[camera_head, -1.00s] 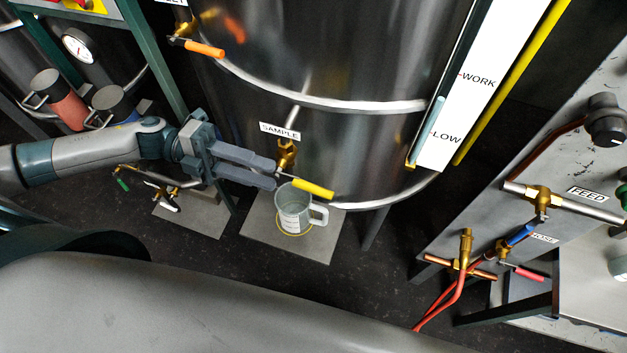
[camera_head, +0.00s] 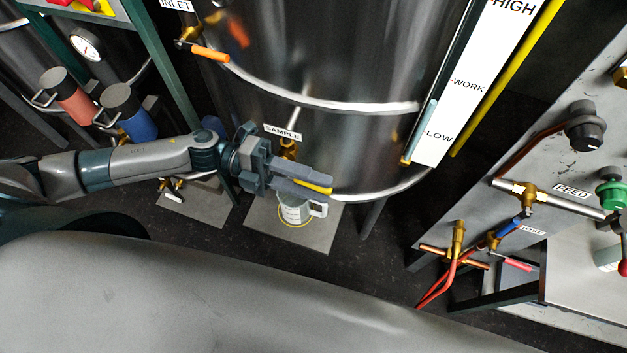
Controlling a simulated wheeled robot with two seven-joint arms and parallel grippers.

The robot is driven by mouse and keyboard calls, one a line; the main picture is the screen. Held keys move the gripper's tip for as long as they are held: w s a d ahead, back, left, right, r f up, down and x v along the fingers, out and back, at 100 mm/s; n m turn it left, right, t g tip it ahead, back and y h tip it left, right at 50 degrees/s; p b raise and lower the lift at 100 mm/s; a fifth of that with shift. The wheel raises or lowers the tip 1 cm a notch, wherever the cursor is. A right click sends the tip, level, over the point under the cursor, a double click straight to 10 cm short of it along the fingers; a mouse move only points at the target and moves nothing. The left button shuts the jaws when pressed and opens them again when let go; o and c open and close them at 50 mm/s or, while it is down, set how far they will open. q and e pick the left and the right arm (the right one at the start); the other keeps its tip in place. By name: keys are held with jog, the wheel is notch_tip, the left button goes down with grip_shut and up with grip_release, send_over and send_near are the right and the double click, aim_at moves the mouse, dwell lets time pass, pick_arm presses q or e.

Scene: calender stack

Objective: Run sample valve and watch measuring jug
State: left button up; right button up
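The sample valve (camera_head: 288,148) is a brass fitting low on the steel tank, under a SAMPLE label. Its yellow lever (camera_head: 319,188) is mostly hidden by my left gripper (camera_head: 328,190). The gripper's two fingers lie along the lever, one on each side in this view; I cannot tell whether they press on it. The measuring jug (camera_head: 294,214) is pale, with a handle on its right. It stands upright below the valve on a grey floor plate (camera_head: 318,236), its top partly covered by the fingers. The liquid level inside cannot be seen. My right gripper is out of view.
The inlet valve's orange lever (camera_head: 211,54) is above left. A sight gauge marked HIGH, WORK and LOW (camera_head: 463,85) runs up the tank's right. A bench (camera_head: 560,150) with feed and dose valves and red hoses stands at right. Red and blue cylinders (camera_head: 138,122) are at left.

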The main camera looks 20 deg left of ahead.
pick_arm(q)
jog(key=shift+c, duration=0.4)
grip_shut()
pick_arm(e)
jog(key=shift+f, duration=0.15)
